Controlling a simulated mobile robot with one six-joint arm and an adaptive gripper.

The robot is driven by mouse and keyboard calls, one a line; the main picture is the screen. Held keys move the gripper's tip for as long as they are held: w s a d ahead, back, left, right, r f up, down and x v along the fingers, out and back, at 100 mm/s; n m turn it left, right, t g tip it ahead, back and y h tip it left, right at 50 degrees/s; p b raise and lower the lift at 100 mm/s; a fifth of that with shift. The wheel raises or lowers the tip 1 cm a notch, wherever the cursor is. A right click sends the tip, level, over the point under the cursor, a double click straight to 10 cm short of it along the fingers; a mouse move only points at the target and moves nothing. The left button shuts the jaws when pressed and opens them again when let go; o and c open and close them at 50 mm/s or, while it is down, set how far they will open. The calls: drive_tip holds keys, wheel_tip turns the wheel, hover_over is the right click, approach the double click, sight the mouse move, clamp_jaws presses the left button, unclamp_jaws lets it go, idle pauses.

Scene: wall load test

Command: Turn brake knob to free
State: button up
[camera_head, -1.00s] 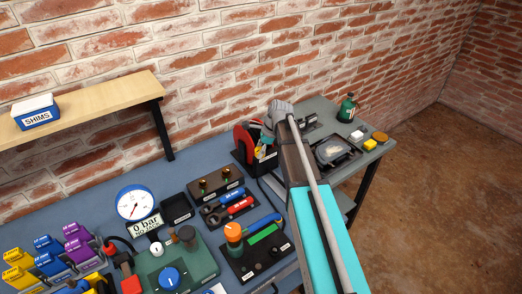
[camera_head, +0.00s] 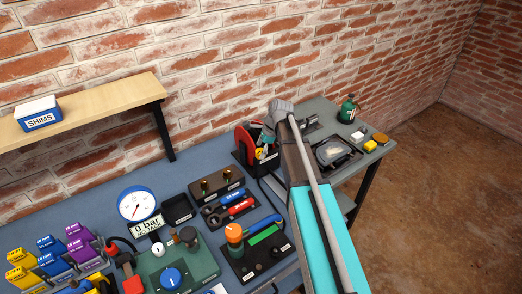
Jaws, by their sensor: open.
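A green panel (camera_head: 203,263) with a blue knob (camera_head: 171,278), a gauge (camera_head: 136,204), and a tool tray (camera_head: 229,207) crowd the bench left of my arm. A shelf (camera_head: 110,97) with a SHIMS box (camera_head: 38,115) overhangs the left. A green canister (camera_head: 348,110) stands right.

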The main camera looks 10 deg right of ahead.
sight(257, 151)
wheel_tip(257, 151, up, 3)
drive_tip(key=n+p, duration=0.2)
drive_tip(key=p, duration=0.1)
drive_tip(key=shift+r, duration=0.2)
wheel_tip(257, 151, up, 2)
drive_tip(key=n+h+p, duration=0.1)
drive_tip(key=n+p, duration=0.1)
drive_tip(key=n, duration=0.2)
drive_tip(key=shift+n, duration=0.4)
wheel_tip(257, 151, up, 2)
drive_tip(key=n+h+p, duration=0.1)
drive_tip(key=n+p, duration=0.1)
drive_tip(key=n, duration=0.1)
drive_tip(key=shift+n+p, duration=0.35)
drive_tip(key=shift+n, duration=0.05)
drive_tip(key=r+n+p, duration=0.1)
drive_tip(key=n+p, duration=0.1)
drive_tip(key=n, duration=0.1)
drive_tip(key=r+n+h+p, duration=0.1)
drive_tip(key=r+n, duration=0.1)
drive_tip(key=n, duration=0.2)
drive_tip(key=r+n+h+p, duration=0.1)
drive_tip(key=r+n+p, duration=0.1)
drive_tip(key=n, duration=0.2)
drive_tip(key=shift+d+r+p, duration=0.2)
drive_tip(key=shift+p, duration=0.15)
drive_tip(key=shift+f, duration=0.15)
